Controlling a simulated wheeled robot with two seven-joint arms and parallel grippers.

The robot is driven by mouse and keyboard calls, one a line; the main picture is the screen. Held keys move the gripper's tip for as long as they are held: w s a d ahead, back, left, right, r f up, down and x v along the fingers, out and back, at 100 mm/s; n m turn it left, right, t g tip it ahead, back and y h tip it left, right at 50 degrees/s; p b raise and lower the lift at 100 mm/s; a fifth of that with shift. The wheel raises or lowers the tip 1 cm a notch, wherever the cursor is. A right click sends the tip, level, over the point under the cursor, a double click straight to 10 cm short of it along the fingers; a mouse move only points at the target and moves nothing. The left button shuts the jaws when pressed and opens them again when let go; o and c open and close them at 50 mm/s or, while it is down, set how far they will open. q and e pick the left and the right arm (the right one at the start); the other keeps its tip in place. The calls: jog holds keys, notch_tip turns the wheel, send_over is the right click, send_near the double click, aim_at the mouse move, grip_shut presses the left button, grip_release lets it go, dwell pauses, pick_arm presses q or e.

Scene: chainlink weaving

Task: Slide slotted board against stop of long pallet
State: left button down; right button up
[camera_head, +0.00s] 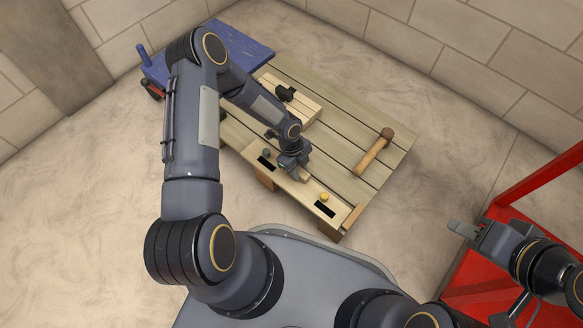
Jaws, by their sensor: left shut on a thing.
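The slotted board (308,192) is a pale plank with two black slots, a yellow knob and a dark green knob. It lies along the near edge of the long pallet (338,137), which has wide wooden slats. A wooden block, seemingly the stop (354,217), stands at the pallet's near right corner, close to the board's right end. I cannot tell whether they touch. My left gripper (301,174) is down at the middle of the board and shut on it; its fingers hide the grasped part. My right gripper (460,228) hangs empty at right, away from the pallet.
A wooden mallet (374,153) lies on the pallet's right side. A pale block with a black fitting (303,108) sits towards the back. A blue cart (243,45) stands behind at left, and a red cart (468,268) at right. Bare floor (430,185) lies between pallet and red cart.

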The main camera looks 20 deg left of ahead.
pick_arm(q)
jog(key=c, duration=1)
grip_release()
jog(key=shift+c, duration=0.2)
jog(key=p+v, duration=0.3)
jog(key=v, duration=0.4)
jog(key=shift+a+r+p, duration=0.2)
jog(key=shift+r+p, duration=0.1)
jog(key=shift+r, duration=0.1)
